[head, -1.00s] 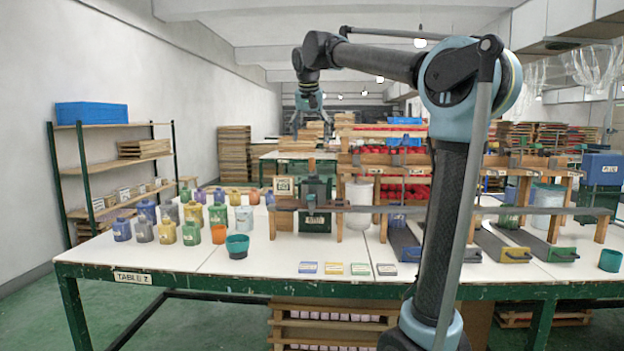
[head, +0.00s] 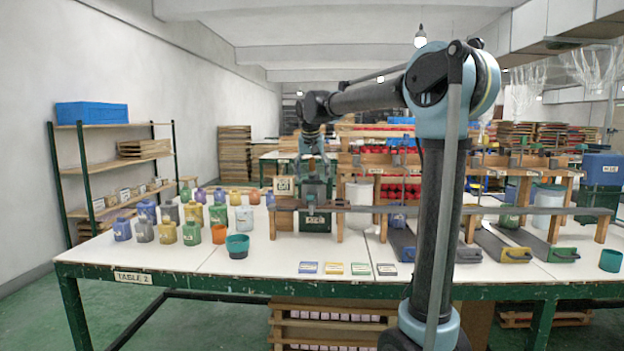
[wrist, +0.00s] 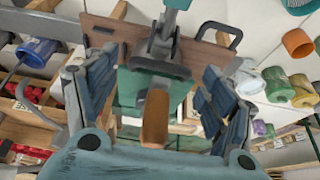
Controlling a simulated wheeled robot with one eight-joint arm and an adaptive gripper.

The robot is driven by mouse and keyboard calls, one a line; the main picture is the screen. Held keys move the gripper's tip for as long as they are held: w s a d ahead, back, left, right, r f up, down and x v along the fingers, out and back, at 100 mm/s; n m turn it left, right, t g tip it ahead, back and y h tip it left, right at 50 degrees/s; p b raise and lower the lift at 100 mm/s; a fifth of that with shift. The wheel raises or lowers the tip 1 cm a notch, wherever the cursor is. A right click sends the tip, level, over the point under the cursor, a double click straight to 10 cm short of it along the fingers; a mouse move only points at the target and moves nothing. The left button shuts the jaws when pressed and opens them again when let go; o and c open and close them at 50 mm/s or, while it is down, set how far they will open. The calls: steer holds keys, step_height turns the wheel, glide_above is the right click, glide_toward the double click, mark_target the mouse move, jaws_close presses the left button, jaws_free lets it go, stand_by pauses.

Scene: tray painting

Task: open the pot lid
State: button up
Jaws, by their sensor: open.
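A green box-shaped pot (head: 316,222) with a pale label stands in the wooden frame on the table. A dark grey fitting (head: 316,190) sits above it; I cannot clearly tell the lid from this fitting. My gripper (head: 318,168) is open and points down just above the fitting. In the wrist view a brown handle (wrist: 155,120) on a grey bracket (wrist: 160,55) lies between my spread fingers, with a green surface (wrist: 128,90) behind it. I see no contact between the fingers and the handle.
Several coloured jars (head: 192,234) and a teal cup (head: 238,246) stand to the left. A white container (head: 359,207) is close on the right. A long grey rail (head: 480,210) runs across the frame. The table front holds small colour cards (head: 333,268).

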steer(key=shift+w+f, duration=0.2)
steer(key=shift+f, duration=0.3)
steer(key=shift+s, duration=0.15)
steer(key=c, duration=1.7)
